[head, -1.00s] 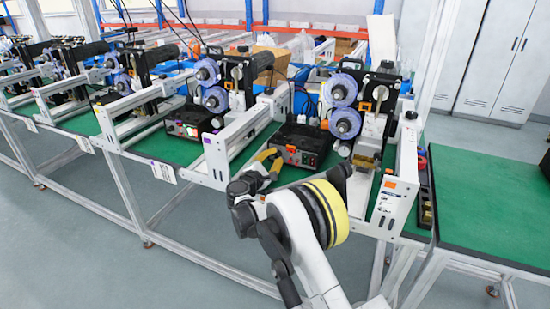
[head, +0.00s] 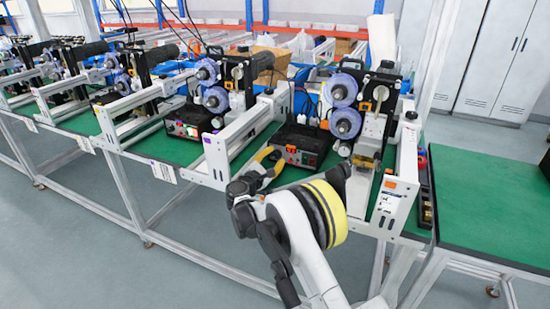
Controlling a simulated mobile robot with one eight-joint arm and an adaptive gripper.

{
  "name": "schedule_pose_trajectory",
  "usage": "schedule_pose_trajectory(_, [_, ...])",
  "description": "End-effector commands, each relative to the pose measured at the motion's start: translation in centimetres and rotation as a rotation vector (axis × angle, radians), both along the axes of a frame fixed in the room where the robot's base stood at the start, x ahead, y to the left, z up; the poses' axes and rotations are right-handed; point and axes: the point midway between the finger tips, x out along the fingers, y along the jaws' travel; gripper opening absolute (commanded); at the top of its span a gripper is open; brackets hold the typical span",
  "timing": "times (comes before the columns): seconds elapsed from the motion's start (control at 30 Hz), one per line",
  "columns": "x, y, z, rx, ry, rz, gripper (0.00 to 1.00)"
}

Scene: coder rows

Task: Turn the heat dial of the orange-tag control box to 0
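The black control box (head: 302,147) sits on the green bench in the head view, inside the white frame. Its front panel carries an orange tag (head: 291,149) and several small controls. I cannot make out the heat dial or its setting at this size. My gripper (head: 277,159) has two yellow fingers spread apart with a gap between them. It is at the left front of the box, its fingertips close to the box's left front corner. I see nothing between the fingers, and I cannot tell whether they touch the box.
A white frame with an orange label (head: 390,184) and blue rollers (head: 343,89) stand right of and above the box. Another control box (head: 190,124) is farther left behind a white rail (head: 237,139). The green table (head: 490,205) at right is clear.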

Motion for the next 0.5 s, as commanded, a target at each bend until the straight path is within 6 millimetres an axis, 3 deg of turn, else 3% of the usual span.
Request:
schedule_pose_trajectory(0.3, [-0.3,0.1,0.0,0.001,0.0,0.0,0.35])
schedule_pose_trajectory(0.5, [-3.2,1.4,0.2,0.001,0.0,0.003,0.35])
